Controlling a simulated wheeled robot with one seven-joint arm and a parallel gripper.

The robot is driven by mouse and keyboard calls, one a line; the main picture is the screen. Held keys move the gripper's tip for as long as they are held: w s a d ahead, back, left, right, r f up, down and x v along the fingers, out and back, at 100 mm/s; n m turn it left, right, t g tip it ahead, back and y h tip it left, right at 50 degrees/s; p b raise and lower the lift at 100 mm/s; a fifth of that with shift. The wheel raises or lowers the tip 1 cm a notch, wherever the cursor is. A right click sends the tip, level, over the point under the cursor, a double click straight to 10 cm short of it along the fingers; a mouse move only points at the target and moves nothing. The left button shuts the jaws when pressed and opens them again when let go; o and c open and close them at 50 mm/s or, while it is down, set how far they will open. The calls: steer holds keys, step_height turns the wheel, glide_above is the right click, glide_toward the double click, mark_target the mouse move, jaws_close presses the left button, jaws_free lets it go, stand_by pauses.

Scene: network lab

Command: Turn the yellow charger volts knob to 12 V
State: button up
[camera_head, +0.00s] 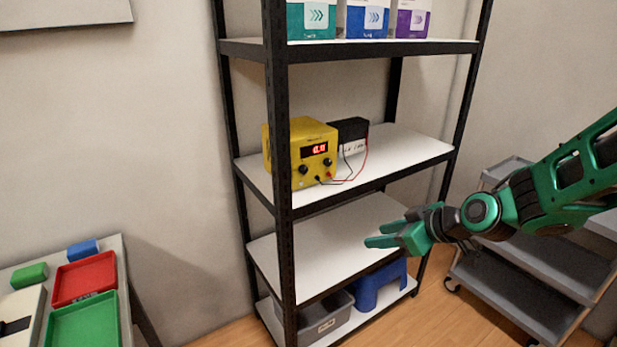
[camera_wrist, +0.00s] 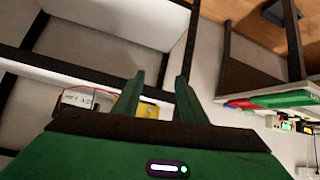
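The yellow charger (camera_head: 315,150) stands on the middle shelf in the head view. Its front has a lit red display (camera_head: 319,149), too small to read surely, and two black knobs, a left one (camera_head: 303,170) and a right one (camera_head: 327,162). I cannot read their labels or settings. My gripper (camera_head: 374,235) is in front of the rack, to the right of and lower than the charger, apart from it. In the wrist view, its two green fingers (camera_wrist: 160,80) are spread with nothing between them, and part of the charger (camera_wrist: 147,111) shows behind them.
A black battery box (camera_head: 350,131) stands beside the charger, joined by red and black leads. The rack's black front post (camera_head: 277,120) stands near the charger's left side. Boxes fill the upper shelf; the shelf below (camera_head: 320,245) is bare. A grey cart (camera_head: 530,275) stands right.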

steer(key=w+a+r+n+t+y, duration=0.1)
steer(key=w+a+r+t+y, duration=0.1)
steer(key=a, duration=0.4)
steer(key=w+a+r+n+t+y, duration=0.1)
steer(key=w+a+r+y, duration=0.15)
steer(key=a, duration=0.25)
steer(key=m+t+h, duration=0.2)
steer(key=m+t, duration=0.1)
steer(key=t, duration=0.2)
glide_toward(305, 171)
steer(key=shift+x, duration=3.8)
steer(key=shift+c, duration=0.7)
jaws_close()
steer(key=shift+a, duration=0.2)
steer(key=shift+d, duration=0.15)
